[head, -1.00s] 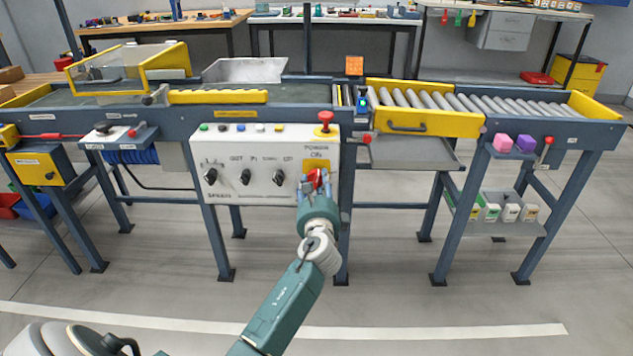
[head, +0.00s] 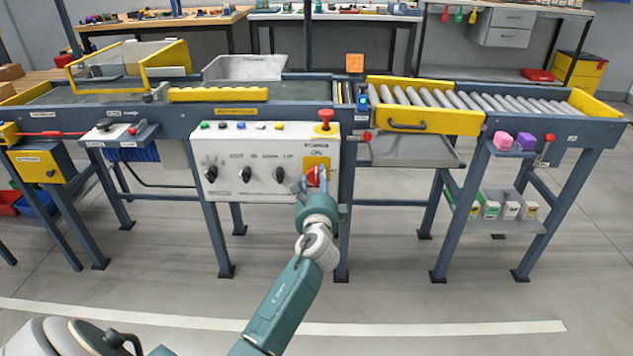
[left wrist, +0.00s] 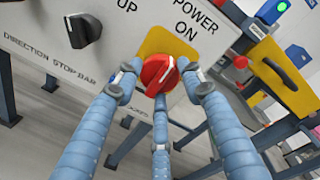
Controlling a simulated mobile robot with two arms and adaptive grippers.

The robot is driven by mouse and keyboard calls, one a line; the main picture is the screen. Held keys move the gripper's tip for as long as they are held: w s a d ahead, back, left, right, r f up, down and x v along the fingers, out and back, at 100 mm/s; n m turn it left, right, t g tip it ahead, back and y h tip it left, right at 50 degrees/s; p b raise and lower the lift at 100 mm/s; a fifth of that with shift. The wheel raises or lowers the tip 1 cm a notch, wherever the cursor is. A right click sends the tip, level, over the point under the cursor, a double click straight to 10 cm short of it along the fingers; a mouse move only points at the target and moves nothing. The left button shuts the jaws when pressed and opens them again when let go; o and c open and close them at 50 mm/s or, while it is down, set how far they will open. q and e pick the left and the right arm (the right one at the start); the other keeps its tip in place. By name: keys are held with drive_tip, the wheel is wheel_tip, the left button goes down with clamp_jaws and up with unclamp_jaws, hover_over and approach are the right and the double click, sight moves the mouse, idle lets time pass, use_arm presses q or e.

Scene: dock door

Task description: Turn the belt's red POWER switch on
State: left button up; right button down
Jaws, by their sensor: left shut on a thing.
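The red POWER switch (head: 316,177) is a round knob on a yellow plate at the lower right of the white control panel (head: 225,184). My left gripper (head: 313,184) reaches it from below and is shut on it. In the left wrist view, the gripper's blue fingers (left wrist: 162,90) surround the red knob (left wrist: 158,73), one on each side and one below. The knob's white mark points up and right in that picture, roughly toward the printed word ON. The fingers partly cover the knob's edge. My right gripper is not in view.
A red mushroom button (head: 325,118) stands on top of the panel above the switch. Black knobs (head: 244,174) sit to its left, one also close by in the left wrist view (left wrist: 84,30). A grey tray (head: 408,152) lies to the right. The floor in front is clear.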

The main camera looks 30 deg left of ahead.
use_arm(q)
drive_tip(key=o, duration=1.1)
drive_tip(key=shift+o, duration=0.2)
drive_tip(key=f+v, duration=0.1)
drive_tip(key=v, duration=1.1)
drive_tip(key=shift+r, duration=0.4)
drive_tip(key=shift+s, duration=0.1)
